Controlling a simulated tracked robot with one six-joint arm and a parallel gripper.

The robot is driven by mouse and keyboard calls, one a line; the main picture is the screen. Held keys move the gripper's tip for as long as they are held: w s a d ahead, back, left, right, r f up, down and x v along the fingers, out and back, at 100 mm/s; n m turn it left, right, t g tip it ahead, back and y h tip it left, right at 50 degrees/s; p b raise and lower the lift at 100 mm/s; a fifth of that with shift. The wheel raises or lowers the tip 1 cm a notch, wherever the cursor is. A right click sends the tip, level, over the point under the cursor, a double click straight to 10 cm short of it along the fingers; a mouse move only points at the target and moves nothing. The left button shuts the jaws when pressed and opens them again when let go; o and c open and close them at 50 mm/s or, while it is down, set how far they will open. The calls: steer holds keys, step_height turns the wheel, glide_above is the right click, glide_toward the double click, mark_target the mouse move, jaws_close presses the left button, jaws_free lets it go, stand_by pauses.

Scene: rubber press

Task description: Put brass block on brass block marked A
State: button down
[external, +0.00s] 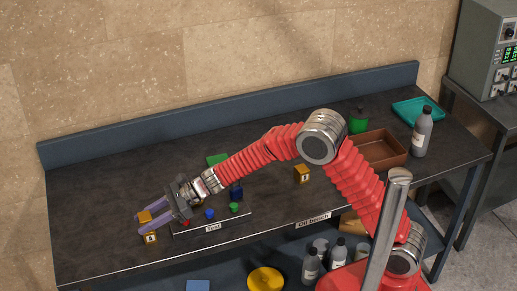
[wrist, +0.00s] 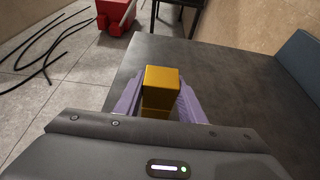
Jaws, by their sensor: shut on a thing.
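My gripper (external: 142,222) has purple fingers and is shut on a plain brass block (external: 145,216) near the bench's left end. In the wrist view the block (wrist: 162,76) sits between the two fingers (wrist: 158,92). A brass block with a pale label (external: 151,238) stands on the bench just below the held block; its letter is too small to read surely. A brass surface (wrist: 154,113) shows under the held block in the wrist view. I cannot tell whether the two blocks touch. Another labelled brass block (external: 303,175) stands mid-bench.
Small blue (external: 210,214) and green (external: 234,207) pieces lie near the "Test" label (external: 213,228), beside my gripper. A brown tray (external: 380,150), green container (external: 358,121) and grey bottle (external: 422,133) stand at the right.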

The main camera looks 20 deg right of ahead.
steer(key=c, duration=1.2)
jaws_free()
steer(key=shift+f, duration=0.1)
steer(key=shift+o, duration=0.2)
steer(key=shift+d, duration=0.1)
steer(key=v, duration=1.2)
